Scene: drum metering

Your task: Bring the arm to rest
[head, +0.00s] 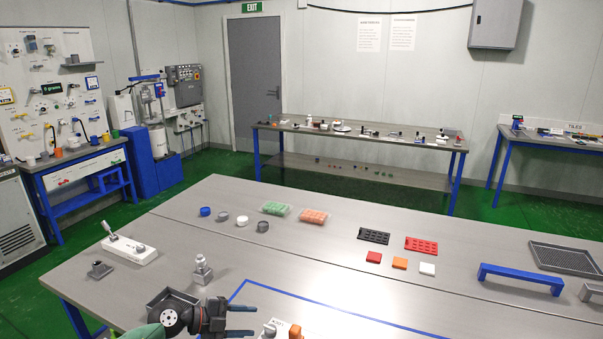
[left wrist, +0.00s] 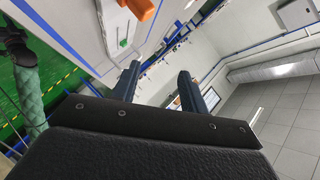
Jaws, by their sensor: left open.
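My left gripper (head: 252,320) is at the bottom of the head view, low over the near part of the grey table (head: 330,268). Its two dark fingers point right and stand apart with nothing between them. The open fingers also show in the left wrist view (left wrist: 160,82). A white device with an orange part (head: 281,330) is just right of the fingertips, partly cut off by the frame edge. I cannot tell if they touch. My right gripper is in neither view.
A dark tray (head: 168,296) is partly hidden behind my left wrist. A small metal fitting (head: 202,270) stands just behind the gripper. A white lever block (head: 129,249) is at the left. A blue bridge-shaped handle (head: 520,279) is at the right. The centre-right foreground is clear.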

